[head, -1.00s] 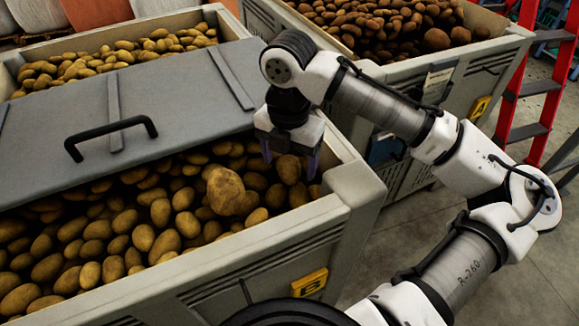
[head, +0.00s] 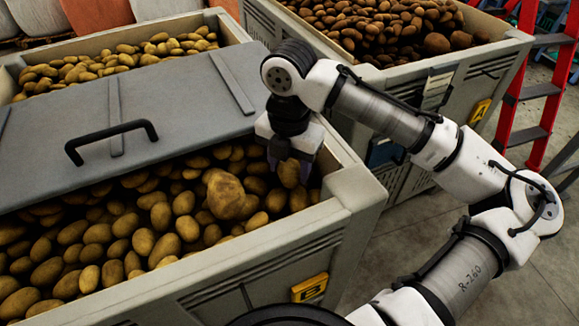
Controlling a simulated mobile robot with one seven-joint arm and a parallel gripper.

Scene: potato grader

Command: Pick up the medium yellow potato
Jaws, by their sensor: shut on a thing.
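My gripper (head: 290,167) points down into the right corner of the grey crate (head: 352,188) marked B. Its purple-grey fingers are shut on a medium yellow potato (head: 290,174), which shows between them. Part of the potato is hidden by the fingers and the wrist. Other potatoes lie close below and beside it, and I cannot tell whether it still touches them. A larger knobbly potato (head: 226,195) lies on the pile just left of my gripper.
A grey lid with a black handle (head: 111,141) covers the middle of the crate, left of my gripper. The crate's right wall is close to my gripper. A crate (head: 440,68) of darker potatoes stands behind, with a red ladder (head: 540,88) beside it.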

